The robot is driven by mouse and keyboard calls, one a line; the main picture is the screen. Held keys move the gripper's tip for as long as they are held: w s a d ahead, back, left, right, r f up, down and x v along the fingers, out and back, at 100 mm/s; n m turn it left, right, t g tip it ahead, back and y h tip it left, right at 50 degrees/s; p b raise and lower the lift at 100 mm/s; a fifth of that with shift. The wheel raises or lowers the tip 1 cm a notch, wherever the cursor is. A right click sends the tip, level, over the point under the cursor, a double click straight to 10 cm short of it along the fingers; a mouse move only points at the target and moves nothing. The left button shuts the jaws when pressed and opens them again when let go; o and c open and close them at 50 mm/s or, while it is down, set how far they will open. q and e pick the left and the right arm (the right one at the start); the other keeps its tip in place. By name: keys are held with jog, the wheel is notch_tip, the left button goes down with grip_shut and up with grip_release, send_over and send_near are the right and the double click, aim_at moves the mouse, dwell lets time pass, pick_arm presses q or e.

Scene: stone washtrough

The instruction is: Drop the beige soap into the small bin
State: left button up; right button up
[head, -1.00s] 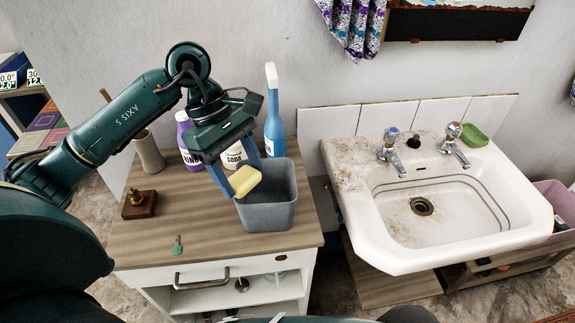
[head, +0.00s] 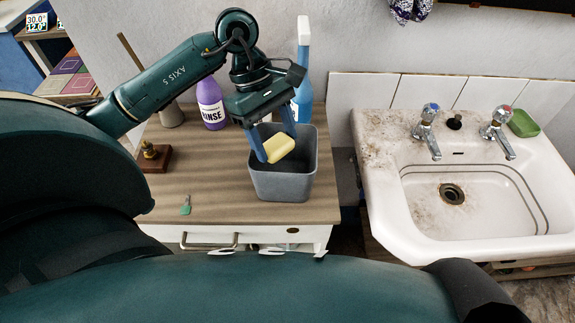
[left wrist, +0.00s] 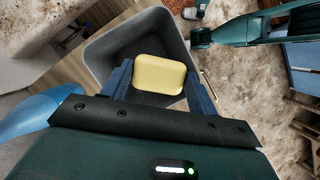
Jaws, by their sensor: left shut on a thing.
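The beige soap (head: 277,148) is a pale yellow rounded block. My left gripper (head: 276,145) is shut on it, with a blue finger on each side. The small bin (head: 283,184) is a grey open-topped tub on the wooden cabinet top. In the head view the soap is over the bin's opening, at its left part. In the left wrist view the soap (left wrist: 159,74) sits between the fingers, with the bin's rim (left wrist: 97,50) around and behind it. How high the soap is above the rim is hard to tell. My right gripper is not in view.
A purple rinse bottle (head: 211,103) and a blue spray bottle (head: 303,75) stand behind the bin. A brass piece on a wooden block (head: 153,158) and a green key-like item (head: 186,205) lie left. The stained sink (head: 390,165) with green soap dish (head: 524,123) is right.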

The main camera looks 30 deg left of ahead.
pick_arm(q)
jog(key=o, duration=1.1)
jog(key=b+v, duration=0.1)
jog(key=v, duration=1.2)
jog(key=shift+w+a, duration=0.1)
